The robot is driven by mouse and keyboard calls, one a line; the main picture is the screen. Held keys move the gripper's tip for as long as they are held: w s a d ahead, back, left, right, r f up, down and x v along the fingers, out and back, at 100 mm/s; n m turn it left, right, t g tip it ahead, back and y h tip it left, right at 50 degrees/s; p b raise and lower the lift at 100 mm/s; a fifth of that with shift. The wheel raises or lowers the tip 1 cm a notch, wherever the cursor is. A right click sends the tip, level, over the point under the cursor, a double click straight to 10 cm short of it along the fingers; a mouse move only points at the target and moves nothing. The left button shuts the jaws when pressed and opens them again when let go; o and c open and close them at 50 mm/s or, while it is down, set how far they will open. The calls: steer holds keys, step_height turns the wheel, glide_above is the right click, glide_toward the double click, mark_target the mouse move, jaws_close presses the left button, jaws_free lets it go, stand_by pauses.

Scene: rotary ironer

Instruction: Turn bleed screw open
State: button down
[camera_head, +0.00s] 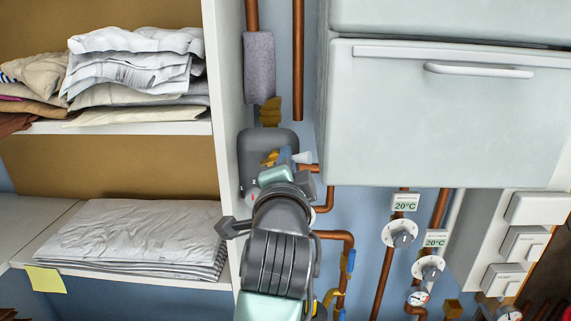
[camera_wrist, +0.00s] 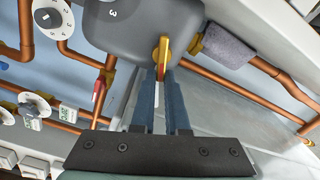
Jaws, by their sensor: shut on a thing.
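A brass-yellow screw (camera_wrist: 162,50) with a flat, upright head sticks out of the grey rounded housing (camera_wrist: 125,32) in the wrist view. In the head view the same yellow piece (camera_head: 268,159) shows against the grey housing (camera_head: 255,142), partly hidden by my arm. My gripper's two blue fingers (camera_wrist: 161,76) are shut on the lower end of the screw head in the wrist view. In the head view my gripper (camera_head: 285,157) is small and partly covered by my wrist. How far the screw is turned cannot be told.
Copper pipes (camera_head: 384,270) run below and right of the housing. Two dials (camera_head: 403,234) with 20°C tags sit further right. A red-handled valve (camera_wrist: 98,96) is close left of my fingers. A white cabinet (camera_head: 440,120) stands right; shelves with folded linen (camera_head: 135,235) stand left.

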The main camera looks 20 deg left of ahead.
steer(key=shift+f+m+b, duration=0.25)
steer(key=shift+m+b, duration=0.1)
steer(key=shift+m, duration=0.7)
steer(key=shift+f+m+b, duration=0.2)
steer(key=shift+m+b, duration=0.15)
steer(key=shift+m, duration=0.7)
steer(key=c, duration=0.9)
jaws_free()
steer(key=shift+d, duration=0.1)
steer(key=b+v, duration=0.4)
steer(key=v, duration=0.9)
steer(key=shift+b, duration=0.35)
